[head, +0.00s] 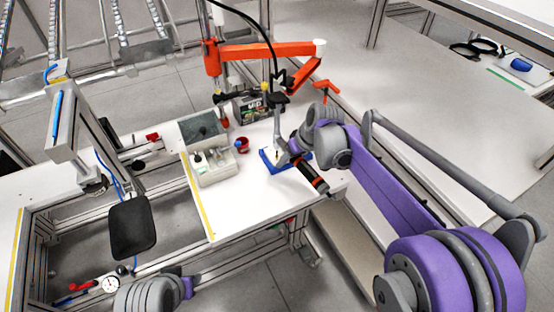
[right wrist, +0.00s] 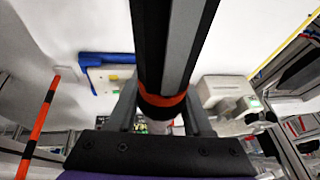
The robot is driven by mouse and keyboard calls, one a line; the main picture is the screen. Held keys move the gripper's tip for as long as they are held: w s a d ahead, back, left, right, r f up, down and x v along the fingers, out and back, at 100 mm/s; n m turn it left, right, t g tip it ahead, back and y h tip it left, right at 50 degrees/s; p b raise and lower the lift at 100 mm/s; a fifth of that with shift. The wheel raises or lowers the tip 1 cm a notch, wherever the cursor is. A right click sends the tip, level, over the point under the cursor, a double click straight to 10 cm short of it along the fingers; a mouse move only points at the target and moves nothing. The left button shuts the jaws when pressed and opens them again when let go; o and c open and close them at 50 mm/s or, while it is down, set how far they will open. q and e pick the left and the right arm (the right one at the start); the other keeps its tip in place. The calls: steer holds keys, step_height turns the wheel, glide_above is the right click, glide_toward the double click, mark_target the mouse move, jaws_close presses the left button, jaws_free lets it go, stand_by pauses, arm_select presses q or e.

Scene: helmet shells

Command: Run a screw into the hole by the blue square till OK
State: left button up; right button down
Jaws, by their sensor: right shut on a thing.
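My right gripper (head: 291,150) is shut on a black screwdriver with orange bands (head: 312,177), which slants across the fixture's right side. In the right wrist view the gripper (right wrist: 163,105) has a finger on each side of the dark tool (right wrist: 178,45). A blue fixture (head: 268,165) lies on the white table, partly hidden by the gripper and tool. In the right wrist view its blue edge (right wrist: 88,60) shows, with a small yellow patch (right wrist: 113,77). I cannot make out the blue square, its hole or a screw. My left gripper is out of view.
A grey tray with small parts (head: 212,172) and a red cup (head: 242,145) stand left of the fixture. A box with a green display (head: 252,108) stands behind. An orange jointed arm (head: 265,50) with a black cable hangs above. Front table surface (head: 235,210) is clear.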

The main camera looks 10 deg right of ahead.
steer(key=shift+f+b, duration=0.45)
steer(key=shift+f, duration=0.4)
stand_by(1.4)
stand_by(0.6)
steer(key=shift+r+p, duration=1.85)
steer(key=shift+r, duration=1.15)
